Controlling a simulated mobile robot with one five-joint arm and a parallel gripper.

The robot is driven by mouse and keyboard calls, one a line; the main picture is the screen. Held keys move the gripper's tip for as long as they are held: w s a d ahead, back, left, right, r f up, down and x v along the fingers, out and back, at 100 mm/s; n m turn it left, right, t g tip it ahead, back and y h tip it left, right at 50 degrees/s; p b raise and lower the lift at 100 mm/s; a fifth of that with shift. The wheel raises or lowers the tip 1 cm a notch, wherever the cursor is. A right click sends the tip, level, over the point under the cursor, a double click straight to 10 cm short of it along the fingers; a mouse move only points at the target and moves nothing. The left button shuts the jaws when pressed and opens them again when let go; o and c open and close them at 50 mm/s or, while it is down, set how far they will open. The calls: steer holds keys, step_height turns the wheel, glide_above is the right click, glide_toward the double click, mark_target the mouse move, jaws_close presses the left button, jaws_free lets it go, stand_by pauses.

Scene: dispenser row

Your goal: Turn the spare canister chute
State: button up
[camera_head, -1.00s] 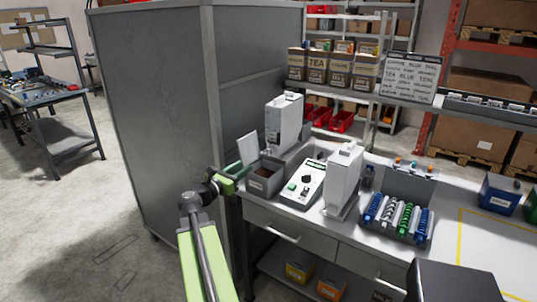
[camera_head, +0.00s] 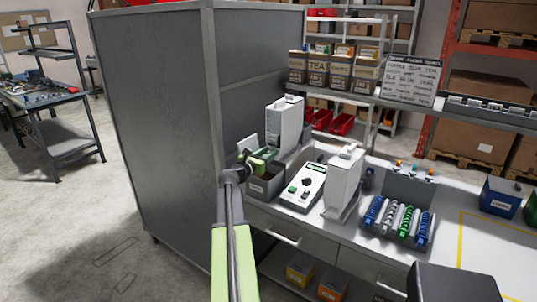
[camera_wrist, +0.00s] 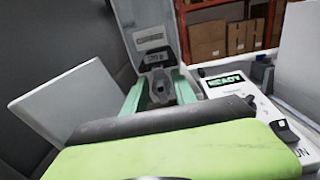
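The left canister dispenser (camera_head: 285,122) is a tall pale housing standing at the back left of the counter, against the grey cabinet. In the wrist view the housing (camera_wrist: 150,38) is straight ahead, with a grey chute (camera_wrist: 160,88) low on its front. My gripper (camera_head: 270,153) is in front of the housing's lower part. In the wrist view its green fingers (camera_wrist: 160,92) are apart, one on each side of the chute; I cannot tell whether they touch it. In the head view my gripper hides the chute. A second pale dispenser (camera_head: 343,182) stands to the right.
A white control box (camera_head: 303,187) stands between the dispensers; its display (camera_wrist: 223,82) reads READY. A dark bin (camera_head: 263,187) sits below my gripper. A pale upright panel (camera_wrist: 62,105) stands close on the left. A rack of coloured canisters (camera_head: 398,218) is farther right.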

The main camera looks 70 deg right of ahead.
steer(key=shift+d, duration=0.1)
jaws_close()
stand_by(0.3)
steer(key=m, duration=0.8)
steer(key=s+m, duration=0.1)
steer(key=m, duration=0.3)
steer(key=shift+f+m+b, duration=0.3)
stand_by(0.5)
